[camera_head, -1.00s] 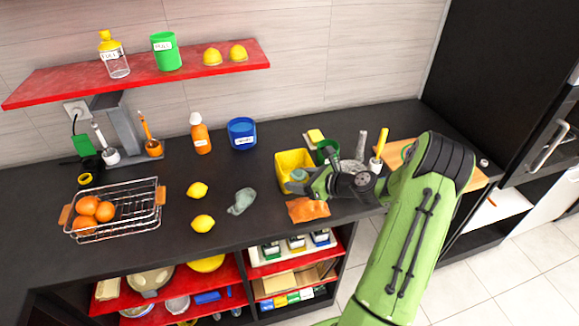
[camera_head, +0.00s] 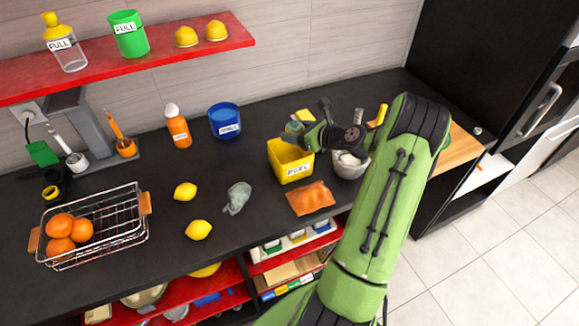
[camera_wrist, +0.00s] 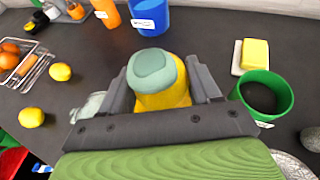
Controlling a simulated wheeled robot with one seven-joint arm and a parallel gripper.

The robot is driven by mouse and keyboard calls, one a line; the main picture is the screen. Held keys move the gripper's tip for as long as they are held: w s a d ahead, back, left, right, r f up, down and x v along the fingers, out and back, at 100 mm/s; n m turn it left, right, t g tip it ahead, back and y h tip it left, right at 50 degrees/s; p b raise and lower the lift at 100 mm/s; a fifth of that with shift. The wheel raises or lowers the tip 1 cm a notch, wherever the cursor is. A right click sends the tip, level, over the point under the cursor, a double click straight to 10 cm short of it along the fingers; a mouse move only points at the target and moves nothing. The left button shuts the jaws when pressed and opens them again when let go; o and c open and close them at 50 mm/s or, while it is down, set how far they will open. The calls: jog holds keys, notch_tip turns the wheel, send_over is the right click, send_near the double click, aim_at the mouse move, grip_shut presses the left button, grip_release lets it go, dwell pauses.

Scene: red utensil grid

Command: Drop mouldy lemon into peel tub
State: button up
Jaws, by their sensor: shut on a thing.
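My gripper (camera_head: 303,127) is shut on the mouldy lemon (camera_head: 293,127), a rounded thing with a grey-green top. In the wrist view the mouldy lemon (camera_wrist: 152,68) sits between the two dark fingers of my gripper (camera_wrist: 161,84). The yellow peel tub (camera_head: 290,162), with a white label on its front, stands on the dark counter. My gripper holds the lemon above the tub's back rim in the head view. Yellow shows below the lemon in the wrist view. The tub's inside is mostly hidden.
A grey bowl (camera_head: 349,168) stands right. A green cup (camera_wrist: 266,95) and a yellow sponge (camera_wrist: 255,53) are close by.

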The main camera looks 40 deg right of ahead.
jog(key=shift+s+f, duration=0.1)
jog(key=shift+f, duration=0.4)
jog(key=shift+s+r, duration=0.15)
jog(key=shift+r, duration=0.05)
jog(key=o, duration=1.2)
jog(key=p+v, duration=0.1)
jog(key=v, duration=1.4)
jog(key=shift+s+d, duration=0.1)
jog(key=shift+s, duration=0.3)
